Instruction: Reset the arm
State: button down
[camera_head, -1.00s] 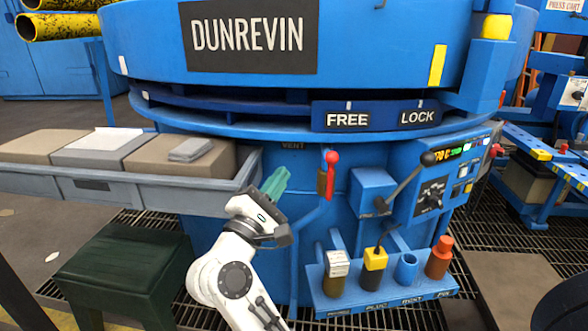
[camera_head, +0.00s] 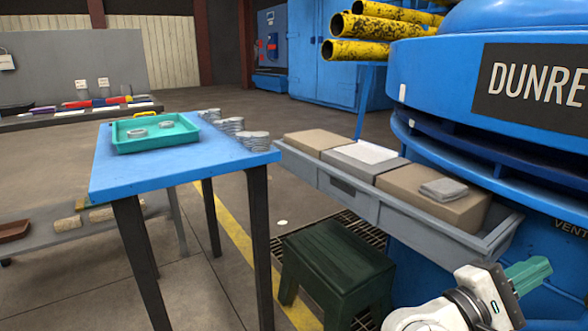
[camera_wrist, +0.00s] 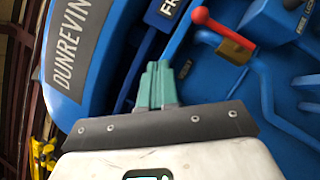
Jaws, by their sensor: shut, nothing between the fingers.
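My gripper (camera_head: 528,274) shows at the lower right in the head view, with green fingers on a white and dark wrist. It is shut and empty, in front of the blue furnace (camera_head: 440,68) and just right of the grey tray shelf. In the wrist view the green fingers (camera_wrist: 156,88) are together and point at the furnace body. A red-knobbed vent lever (camera_wrist: 222,29) stands beyond them to the right, apart from them. The furnace's DUNREVIN sign (camera_wrist: 76,48) shows at the left of that view.
A grey shelf (camera_head: 345,186) with brown blocks juts from the furnace. A dark green stool (camera_head: 335,262) stands below it. A blue table (camera_head: 180,165) with a green tray (camera_head: 155,134) and stacked grey discs (camera_head: 231,126) is at the left. Yellow pipes (camera_head: 356,49) stick out behind.

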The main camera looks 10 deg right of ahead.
jog(key=w+a+r+n+t+y, duration=0.25)
jog(key=a+n+t, duration=0.25)
jog(key=n+t, duration=0.75)
jog(key=w+a+r+n+t+y, duration=0.1)
jog(key=w+a+n+t+y, duration=0.35)
jog(key=n+t, duration=0.85)
jog(key=w+a+f+n+g+y, duration=0.1)
jog(key=a+f+n+g+y, duration=0.15)
jog(key=f+n+y, duration=0.5)
jog(key=a+f+n+g+y, duration=0.25)
jog(key=a+n+y, duration=0.2)
jog(key=n, duration=0.65)
jog(key=w+a+f+n+g+y, duration=0.1)
jog(key=a+f+n+y, duration=0.2)
jog(key=f+n+y, duration=0.45)
jog(key=s+f+n+g+h, duration=0.2)
jog(key=s+f+n+g, duration=0.75)
jog(key=f, duration=0.55)
jog(key=s+d+f+n+g+h, duration=0.15)
jog(key=s+f+g, duration=0.25)
jog(key=s, duration=0.4)
jog(key=s+d+f+n+g+h, duration=0.1)
jog(key=s+d+f+n+g, duration=0.2)
jog(key=s, duration=0.5)
notch_tip(320, 180, up, 36)
jog(key=s+g+p, duration=0.2)
jog(key=p, duration=3.4)
jog(key=shift+a+p, duration=0.3)
